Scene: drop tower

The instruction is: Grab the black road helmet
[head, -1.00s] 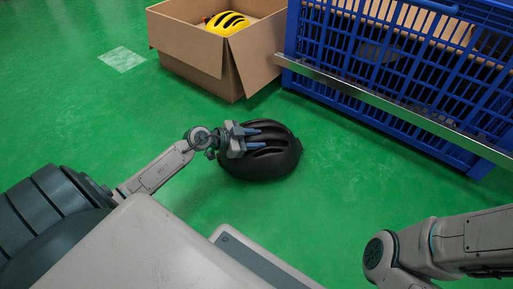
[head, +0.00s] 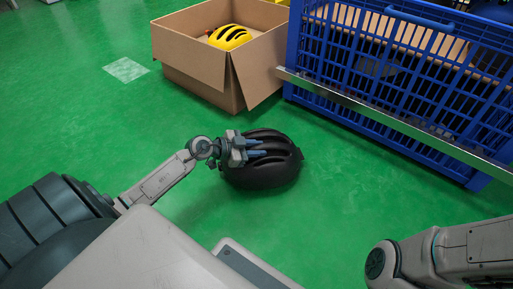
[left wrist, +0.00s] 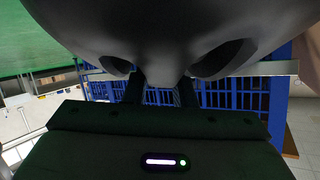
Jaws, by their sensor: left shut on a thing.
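The black road helmet (head: 268,176) is in the middle of the head view, dome up, over the green floor. My left gripper (head: 256,148) reaches it from the left and is shut on its shell near the vents. I cannot tell if the helmet touches the floor or hangs just above it. In the left wrist view the dark helmet (left wrist: 170,20) fills the top, with two vent openings on either side of the narrow part between the fingers (left wrist: 160,88). My right gripper is out of view; only part of my right arm shows at the lower right.
An open cardboard box (head: 201,72) holding a yellow helmet (head: 230,37) stands behind the black helmet. A blue slatted crate (head: 400,95) with a metal rail (head: 390,122) stands at the right. Green floor (head: 110,130) is clear at the left and front right.

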